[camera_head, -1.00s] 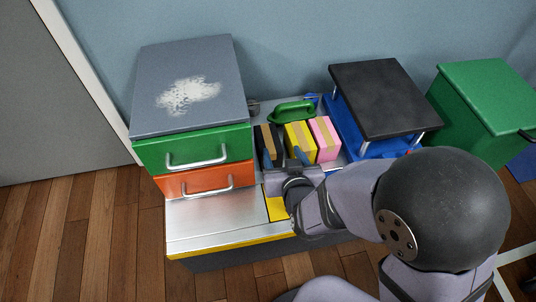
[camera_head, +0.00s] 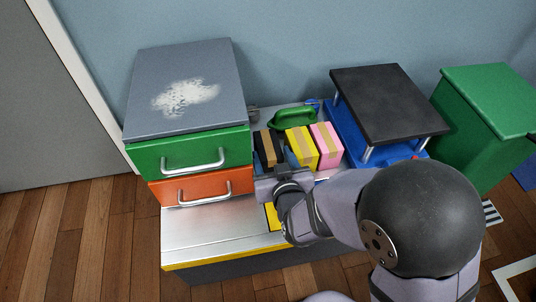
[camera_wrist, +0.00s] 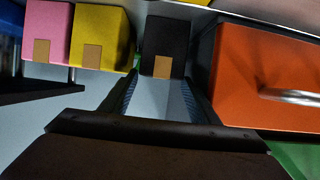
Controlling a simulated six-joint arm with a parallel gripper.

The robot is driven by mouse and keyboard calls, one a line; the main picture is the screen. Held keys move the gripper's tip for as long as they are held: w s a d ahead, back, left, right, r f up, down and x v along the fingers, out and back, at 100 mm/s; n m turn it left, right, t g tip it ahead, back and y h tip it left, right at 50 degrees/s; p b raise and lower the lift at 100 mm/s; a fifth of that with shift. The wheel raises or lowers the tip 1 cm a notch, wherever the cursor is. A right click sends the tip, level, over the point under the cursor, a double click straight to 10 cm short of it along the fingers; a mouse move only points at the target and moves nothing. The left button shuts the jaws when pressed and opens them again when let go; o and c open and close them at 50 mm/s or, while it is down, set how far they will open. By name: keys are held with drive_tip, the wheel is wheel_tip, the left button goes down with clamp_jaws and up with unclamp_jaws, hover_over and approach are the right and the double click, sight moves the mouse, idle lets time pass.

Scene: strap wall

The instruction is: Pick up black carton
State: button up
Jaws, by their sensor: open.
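The black carton (camera_head: 264,143), with a tan tape strip, stands upright on the metal work surface between the drawer unit and the yellow carton. In the wrist view the black carton (camera_wrist: 166,38) lies straight ahead, roughly centred beyond the fingertips. My gripper (camera_head: 275,163) is in front of it, with its fingers pointing at it. In the wrist view my gripper (camera_wrist: 161,83) is open and empty, with a gap to the carton. In the head view my wrist hides part of the carton's lower front.
The yellow carton (camera_head: 302,148) and pink carton (camera_head: 327,147) stand to the right. The orange drawer (camera_head: 200,187) and green drawer (camera_head: 190,152) stand close on the left. A green handled object (camera_head: 293,119) lies behind. A blue rack with a black top (camera_head: 388,103) stands farther right.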

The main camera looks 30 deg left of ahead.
sight(270, 149)
drive_tip(key=b+x, duration=0.1)
drive_tip(key=x, duration=0.3)
drive_tip(key=shift+f, duration=0.1)
drive_tip(key=shift+w+a, duration=0.1)
drive_tip(key=c, duration=0.9)
drive_tip(key=shift+w+d+r+p, duration=0.1)
drive_tip(key=shift+d+r+p, duration=0.3)
drive_tip(key=shift+r, duration=0.2)
wheel_tip(270, 149, up, 11)
drive_tip(key=p, duration=0.7)
drive_tip(key=w+d+p, duration=0.2)
drive_tip(key=d, duration=0.4)
drive_tip(key=w+d+p, duration=0.1)
drive_tip(key=d+p, duration=0.2)
drive_tip(key=d, duration=0.3)
drive_tip(key=w+d+p, duration=0.2)
drive_tip(key=d, duration=0.4)
drive_tip(key=shift+w+d+f, duration=0.15)
drive_tip(key=shift+w+f, duration=0.15)
